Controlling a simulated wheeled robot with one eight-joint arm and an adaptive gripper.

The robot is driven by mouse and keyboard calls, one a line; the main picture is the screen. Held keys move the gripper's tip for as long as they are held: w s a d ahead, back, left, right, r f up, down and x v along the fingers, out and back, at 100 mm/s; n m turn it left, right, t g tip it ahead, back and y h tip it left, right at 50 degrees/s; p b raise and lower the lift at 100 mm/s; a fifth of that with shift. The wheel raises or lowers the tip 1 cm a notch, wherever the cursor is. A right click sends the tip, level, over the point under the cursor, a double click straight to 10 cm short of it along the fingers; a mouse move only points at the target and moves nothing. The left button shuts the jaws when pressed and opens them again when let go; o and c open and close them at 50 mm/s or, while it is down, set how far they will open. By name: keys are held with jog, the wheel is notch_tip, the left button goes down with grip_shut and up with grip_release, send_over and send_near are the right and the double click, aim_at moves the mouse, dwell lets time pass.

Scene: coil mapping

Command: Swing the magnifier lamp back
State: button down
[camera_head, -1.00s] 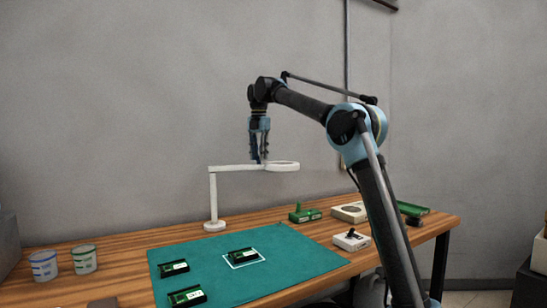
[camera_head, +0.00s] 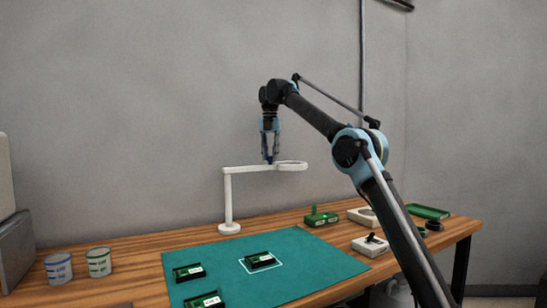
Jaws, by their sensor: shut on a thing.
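The white magnifier lamp (camera_head: 229,200) stands on a round base at the back of the bench, just behind the green mat. Its horizontal arm reaches right from the post top and ends in a ring-shaped head (camera_head: 291,165). My gripper (camera_head: 270,159) points down from above and is shut on the lamp's arm, just left of the ring. The fingertips are small in the view, so the exact contact is hard to make out.
The green mat (camera_head: 320,262) bears several dark green circuit boards (camera_head: 261,261), one inside a white square outline. Two cups (camera_head: 98,261) stand at left. At right are a joystick box (camera_head: 370,245), a green device (camera_head: 321,216) and a green tray (camera_head: 428,212). The wall is behind.

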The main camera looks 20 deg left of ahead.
jog(key=shift+w, duration=0.3)
jog(key=c, duration=1.3)
grip_release()
jog(key=shift+a+f, duration=0.1)
jog(key=shift+s, duration=0.1)
